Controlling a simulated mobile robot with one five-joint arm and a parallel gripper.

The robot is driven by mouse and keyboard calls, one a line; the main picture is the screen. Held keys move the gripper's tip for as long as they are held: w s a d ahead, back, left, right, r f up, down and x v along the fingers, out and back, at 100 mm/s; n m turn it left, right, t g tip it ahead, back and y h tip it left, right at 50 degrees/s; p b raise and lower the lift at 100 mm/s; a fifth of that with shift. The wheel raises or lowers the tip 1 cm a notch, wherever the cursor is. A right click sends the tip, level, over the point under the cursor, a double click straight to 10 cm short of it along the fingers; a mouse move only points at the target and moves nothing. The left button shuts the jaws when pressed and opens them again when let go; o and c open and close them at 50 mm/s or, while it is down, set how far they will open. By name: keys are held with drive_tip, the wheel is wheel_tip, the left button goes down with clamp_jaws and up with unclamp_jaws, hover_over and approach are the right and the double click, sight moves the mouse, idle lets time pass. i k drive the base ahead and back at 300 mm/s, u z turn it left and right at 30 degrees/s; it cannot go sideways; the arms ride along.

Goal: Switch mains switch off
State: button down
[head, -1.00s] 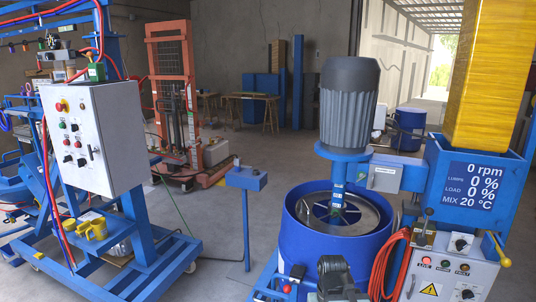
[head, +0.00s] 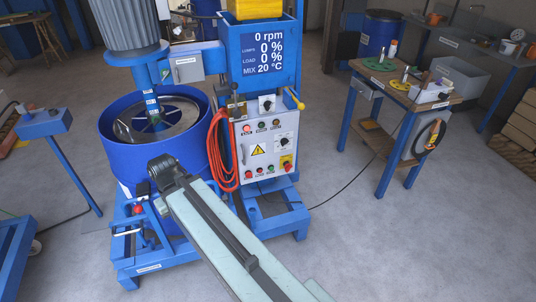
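The mixer's control panel (head: 266,145) faces me on the front of the blue machine. A red and yellow rotary switch (head: 287,163), which looks like the mains switch, sits at its lower right; its knob angle is too small to read. A red lamp (head: 247,128) at the panel's upper left looks lit. The display (head: 269,50) reads 0 rpm, 0 %, 0 %, 20 °C. My arm reaches up from the bottom, left of the panel, and its dark far end (head: 165,172) is in front of the blue drum. Whether my gripper's fingers are open or shut does not show.
An orange cable (head: 216,150) hangs at the panel's left side. The blue drum (head: 120,145) stands left of it. A workbench (head: 396,95) with tools stands at the right. A thin black cable crosses the floor toward it. The floor (head: 400,245) at the lower right is clear.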

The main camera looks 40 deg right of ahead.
sight(287, 166)
drive_tip(key=z, duration=1.35)
drive_tip(key=k, duration=1.1)
drive_tip(key=z, duration=0.35)
drive_tip(key=i, duration=1.55)
drive_tip(key=u, duration=0.5)
drive_tip(key=k, duration=0.5)
drive_tip(key=u, duration=0.3)
